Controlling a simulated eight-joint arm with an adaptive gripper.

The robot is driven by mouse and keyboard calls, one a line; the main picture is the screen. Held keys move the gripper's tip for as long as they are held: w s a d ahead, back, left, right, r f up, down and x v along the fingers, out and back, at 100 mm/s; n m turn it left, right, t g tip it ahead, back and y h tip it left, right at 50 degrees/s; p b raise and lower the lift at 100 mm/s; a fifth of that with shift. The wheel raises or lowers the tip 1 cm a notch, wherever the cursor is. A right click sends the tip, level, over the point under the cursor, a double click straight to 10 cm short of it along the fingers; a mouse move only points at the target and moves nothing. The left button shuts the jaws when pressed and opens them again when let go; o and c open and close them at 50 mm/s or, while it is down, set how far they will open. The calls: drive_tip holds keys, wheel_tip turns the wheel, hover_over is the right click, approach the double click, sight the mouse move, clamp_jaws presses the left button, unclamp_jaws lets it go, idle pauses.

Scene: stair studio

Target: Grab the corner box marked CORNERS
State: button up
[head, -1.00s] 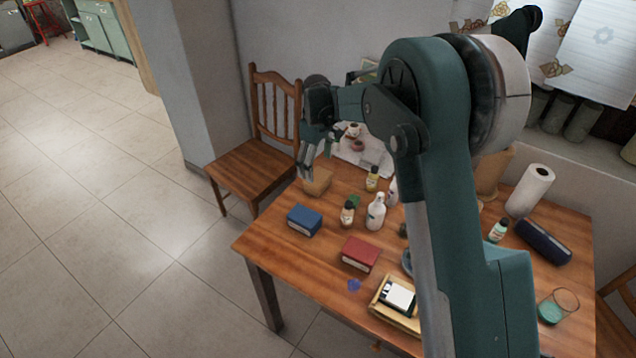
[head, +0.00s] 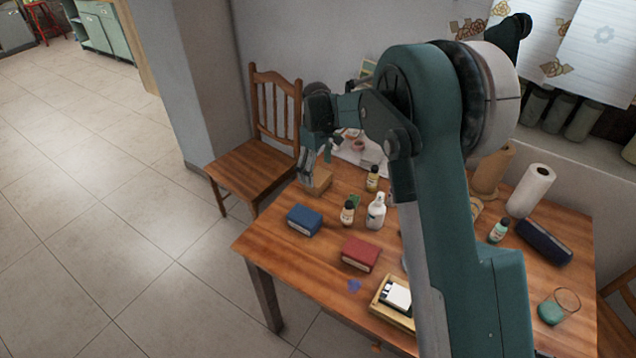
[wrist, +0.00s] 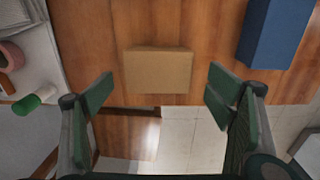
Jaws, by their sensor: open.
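No CORNERS marking can be read on any box. A plain tan box (head: 319,181) sits near the far left corner of the table; it also shows in the wrist view (wrist: 158,71), upper middle. A blue box (head: 304,220) with a pale label lies nearer, and shows in the wrist view (wrist: 277,32) at upper right. A red box (head: 361,254) with a pale label lies closer to the front edge. My gripper (wrist: 158,94) is open and empty, its fingers spread wider than the tan box. In the head view my gripper (head: 307,168) is beside and above the tan box.
Small bottles (head: 348,212) and a white bottle (head: 376,211) stand right of the tan box. A wooden tray (head: 378,308) lies at the front. A paper roll (head: 530,190) stands at the right. A wooden chair (head: 252,168) stands close to the table's left end.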

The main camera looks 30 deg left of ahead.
sight(318, 176)
drive_tip(key=shift+w+d+f+b, duration=0.1)
drive_tip(key=shift+f+b, duration=0.3)
drive_tip(key=shift+f, duration=0.95)
drive_tip(key=shift+w+d+f+b, duration=0.1)
drive_tip(key=shift+f+b, duration=0.3)
drive_tip(key=shift+f, duration=0.9)
drive_tip(key=c, duration=1.1)
drive_tip(key=shift+r, duration=0.1)
drive_tip(key=shift+r+p, duration=1.1)
drive_tip(key=shift+r, duration=3.9)
